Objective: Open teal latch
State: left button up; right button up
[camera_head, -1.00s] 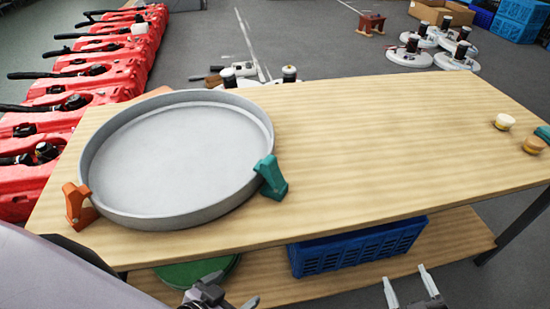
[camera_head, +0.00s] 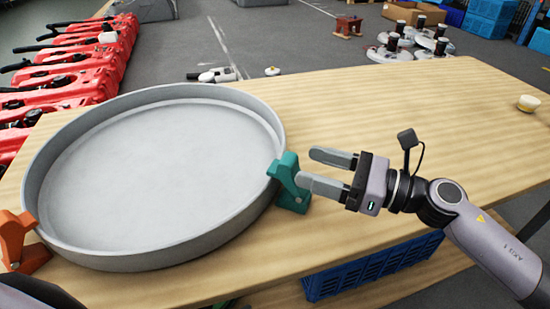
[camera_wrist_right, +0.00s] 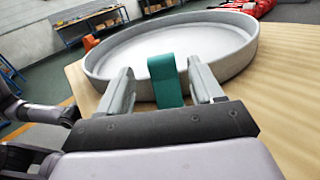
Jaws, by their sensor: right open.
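The teal latch (camera_head: 290,184) stands upright at the right rim of the round grey tank lid (camera_head: 150,255) on the wooden table. My right gripper (camera_head: 322,170) is open just right of the latch, its fingers pointing at it. In the right wrist view the teal latch (camera_wrist_right: 165,80) shows between the two open fingers (camera_wrist_right: 160,88), beyond or level with their tips; I cannot tell whether they touch it. An orange latch (camera_head: 18,242) sits at the lid's left rim. My left gripper is not in view.
The wooden table (camera_head: 420,110) is clear behind and right of my right arm. A cream-topped knob (camera_head: 528,103) sits at its right edge. A blue crate (camera_head: 370,268) is on the shelf below. Red machines (camera_head: 70,75) stand at the left.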

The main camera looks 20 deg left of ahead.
aim_at(294, 162)
jog(key=shift+w+a+f+n, duration=0.1)
jog(key=shift+w+a+n, duration=0.05)
jog(key=shift+n, duration=0.15)
jog(key=shift+a, duration=0.35)
jog(key=shift+w+a, duration=0.15)
jog(key=shift+a, duration=1.4)
jog(key=shift+w+a, duration=0.15)
jog(key=shift+a, duration=1.4)
